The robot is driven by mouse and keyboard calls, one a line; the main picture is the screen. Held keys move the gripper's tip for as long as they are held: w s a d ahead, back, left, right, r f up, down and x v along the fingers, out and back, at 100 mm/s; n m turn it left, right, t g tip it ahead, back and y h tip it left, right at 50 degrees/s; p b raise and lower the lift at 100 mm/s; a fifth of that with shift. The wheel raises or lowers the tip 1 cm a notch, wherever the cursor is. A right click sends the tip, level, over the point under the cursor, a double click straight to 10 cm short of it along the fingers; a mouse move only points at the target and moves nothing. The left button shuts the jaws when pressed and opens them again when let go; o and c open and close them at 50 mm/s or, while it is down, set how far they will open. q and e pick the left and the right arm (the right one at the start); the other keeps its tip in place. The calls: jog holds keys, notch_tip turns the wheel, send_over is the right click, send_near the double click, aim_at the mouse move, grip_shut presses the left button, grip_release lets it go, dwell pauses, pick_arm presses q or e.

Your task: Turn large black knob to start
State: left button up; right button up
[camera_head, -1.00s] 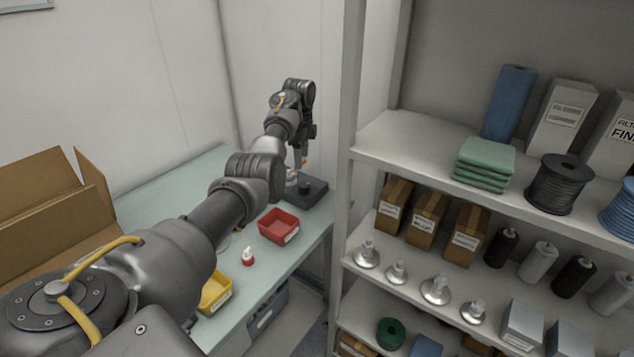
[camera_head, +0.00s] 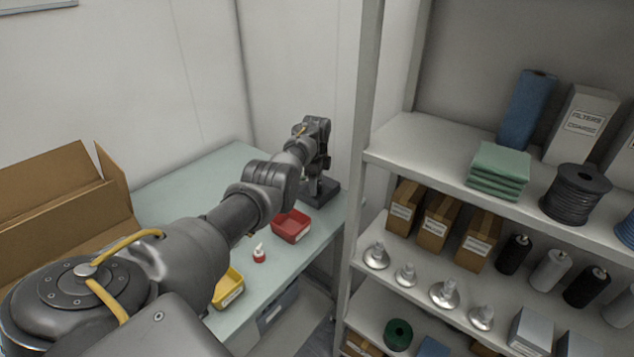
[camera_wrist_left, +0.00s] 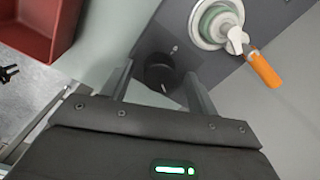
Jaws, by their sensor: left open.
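The large black knob (camera_wrist_left: 158,68) is a dark round cylinder on a dark grey box (camera_wrist_left: 185,40) in the left wrist view. My left gripper (camera_wrist_left: 156,76) is open, with one finger on either side of the knob; I cannot tell whether they touch it. In the head view my left gripper (camera_head: 317,182) is low over the dark box (camera_head: 328,193) at the far end of the table, and the knob is hidden behind it. My right gripper is not in view.
Beside the knob is a pale round fitting (camera_wrist_left: 212,20) with an orange-handled lever (camera_wrist_left: 265,70). A red bin (camera_head: 291,226), a small red-and-white bottle (camera_head: 259,254) and a yellow bin (camera_head: 229,288) stand on the table. A loaded shelf rack (camera_head: 365,120) rises close on the right.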

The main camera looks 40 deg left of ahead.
pick_arm(q)
jog(key=c, duration=0.8)
jog(key=shift+d, duration=0.15)
jog(key=shift+c, duration=0.9)
